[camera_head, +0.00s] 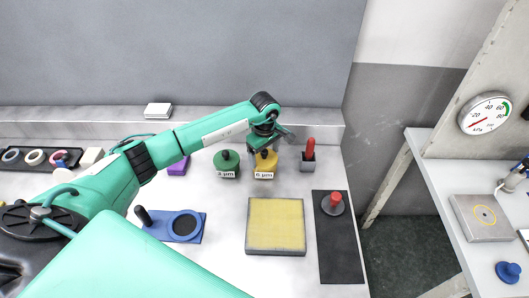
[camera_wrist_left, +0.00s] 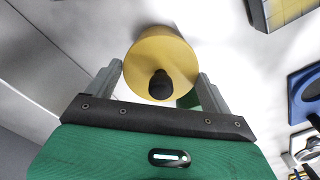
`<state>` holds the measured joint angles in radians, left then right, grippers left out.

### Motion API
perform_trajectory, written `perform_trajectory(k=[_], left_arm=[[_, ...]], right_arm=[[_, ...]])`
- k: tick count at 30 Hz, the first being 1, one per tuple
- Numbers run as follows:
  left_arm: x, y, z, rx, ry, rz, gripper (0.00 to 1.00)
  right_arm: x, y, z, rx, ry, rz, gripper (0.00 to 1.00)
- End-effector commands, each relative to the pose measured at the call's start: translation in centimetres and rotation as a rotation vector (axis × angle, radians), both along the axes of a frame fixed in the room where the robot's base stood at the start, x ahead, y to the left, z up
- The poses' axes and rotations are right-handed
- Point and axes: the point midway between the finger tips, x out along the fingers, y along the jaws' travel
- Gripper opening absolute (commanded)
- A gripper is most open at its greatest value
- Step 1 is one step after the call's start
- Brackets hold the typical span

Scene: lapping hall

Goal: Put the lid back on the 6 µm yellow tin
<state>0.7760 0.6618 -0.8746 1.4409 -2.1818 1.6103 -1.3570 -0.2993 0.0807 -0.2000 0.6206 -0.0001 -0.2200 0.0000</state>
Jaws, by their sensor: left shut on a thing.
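The yellow tin (camera_head: 264,175), labelled 6 µm, stands upright on the table, right of the green 3 µm tin. The yellow lid (camera_head: 270,160) with its black knob shows directly over the tin. In the left wrist view the round yellow lid (camera_wrist_left: 178,55) fills the space between the fingers, its dark knob towards me. My left gripper (camera_head: 268,141) reaches down over the tin from behind; it also shows in the left wrist view (camera_wrist_left: 161,72), shut on the lid. I cannot tell whether the lid touches the tin's rim all around. My right gripper is not in view.
The green tin (camera_head: 227,161) stands close on the left. A red-handled tool (camera_head: 309,155) stands close on the right. In front lie a yellow-topped plate (camera_head: 275,225), a dark mat (camera_head: 340,255) and a blue holder (camera_head: 185,226). A side bench (camera_head: 450,180) is at the right.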

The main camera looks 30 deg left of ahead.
Motion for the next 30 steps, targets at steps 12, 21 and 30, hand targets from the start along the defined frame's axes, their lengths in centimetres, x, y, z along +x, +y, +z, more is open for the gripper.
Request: perform_trajectory(k=[12, 21, 30], left_arm=[[0.02, 0.00, 0.03, 0.000, 0.000, 0.000, 0.59], [0.03, -0.02, -0.02, 0.001, -0.001, 0.000, 0.59], [0.01, -0.11, 0.04, 0.001, -0.001, 0.000, 0.59]], right_arm=[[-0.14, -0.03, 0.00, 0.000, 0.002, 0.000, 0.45], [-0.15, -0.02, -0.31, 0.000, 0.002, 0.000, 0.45], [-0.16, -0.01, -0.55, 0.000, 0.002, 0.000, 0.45]])
